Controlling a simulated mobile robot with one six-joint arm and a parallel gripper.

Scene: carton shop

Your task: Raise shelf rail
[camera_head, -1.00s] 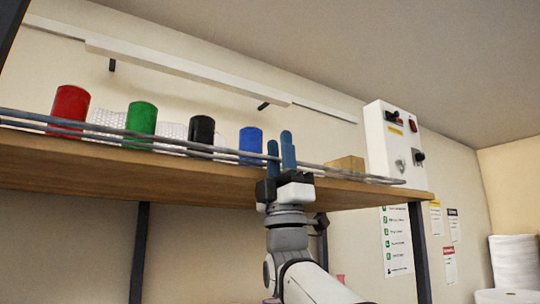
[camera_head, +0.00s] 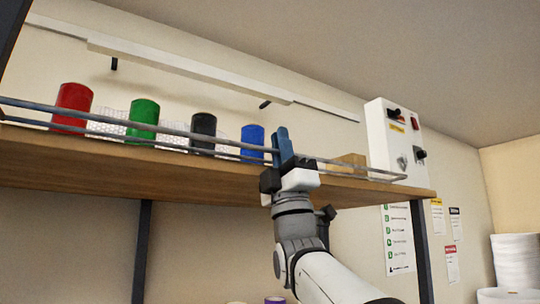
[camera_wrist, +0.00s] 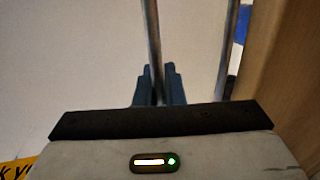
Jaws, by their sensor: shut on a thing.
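The shelf rail (camera_head: 165,131) is a long grey metal bar along the front edge of the wooden shelf. It stands above a second, lower bar, with a clear gap between the two on the left. My gripper (camera_head: 282,146), with blue fingers, is shut on the rail right of the blue can. In the wrist view, the rail (camera_wrist: 153,45) runs between my two fingers (camera_wrist: 158,85), and the lower bar (camera_wrist: 232,40) passes to the right, apart from them.
Red (camera_head: 72,100), green (camera_head: 142,112), black (camera_head: 203,127) and blue (camera_head: 252,138) cans stand behind the rail on the shelf (camera_head: 130,170). A small carton (camera_head: 347,161) and a white control box (camera_head: 397,140) are at the right. White rolls (camera_head: 515,258) stand at far right.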

